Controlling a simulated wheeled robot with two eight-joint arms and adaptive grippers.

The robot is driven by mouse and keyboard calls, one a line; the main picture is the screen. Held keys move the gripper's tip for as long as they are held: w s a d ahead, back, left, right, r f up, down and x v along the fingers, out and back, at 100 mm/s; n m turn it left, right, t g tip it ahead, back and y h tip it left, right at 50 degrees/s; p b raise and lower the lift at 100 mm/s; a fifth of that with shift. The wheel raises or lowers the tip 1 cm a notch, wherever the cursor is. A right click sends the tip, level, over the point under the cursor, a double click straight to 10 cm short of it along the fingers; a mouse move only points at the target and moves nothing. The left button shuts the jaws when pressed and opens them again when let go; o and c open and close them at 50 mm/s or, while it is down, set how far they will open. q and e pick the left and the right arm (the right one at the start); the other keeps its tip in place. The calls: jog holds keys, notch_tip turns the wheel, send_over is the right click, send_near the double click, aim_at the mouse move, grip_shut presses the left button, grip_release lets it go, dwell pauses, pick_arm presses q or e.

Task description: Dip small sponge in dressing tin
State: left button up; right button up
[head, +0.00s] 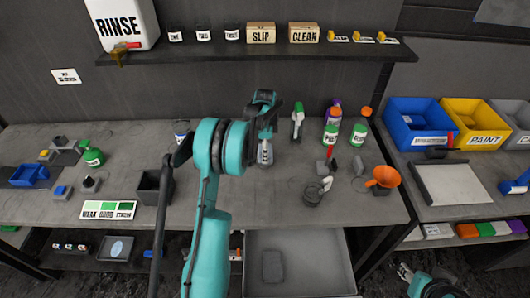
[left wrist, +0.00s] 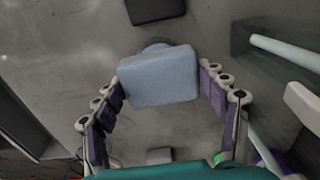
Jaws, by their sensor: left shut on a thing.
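A pale blue-grey block, which looks like the small sponge (left wrist: 158,77), sits between the purple-padded fingers of my left gripper (left wrist: 162,90) in the left wrist view. The gripper is shut on it, above the grey bench. In the head view the left gripper (head: 265,150) points down over the middle of the bench; the sponge is not clear there. A rounded edge shows just behind the sponge in the wrist view; I cannot tell whether it is the dressing tin. No tin is clearly identifiable. My right gripper (head: 405,275) is low at the bottom right, with its jaws unclear.
Bottles (head: 331,137) stand at the back right of the bench. A dark open box (head: 153,187) stands left of my arm. An open drawer (head: 325,287) is below.

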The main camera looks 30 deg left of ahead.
pick_arm(q)
jog(key=shift+r+p, duration=1.2)
jog(key=shift+r, duration=1.2)
jog(key=shift+f, duration=0.1)
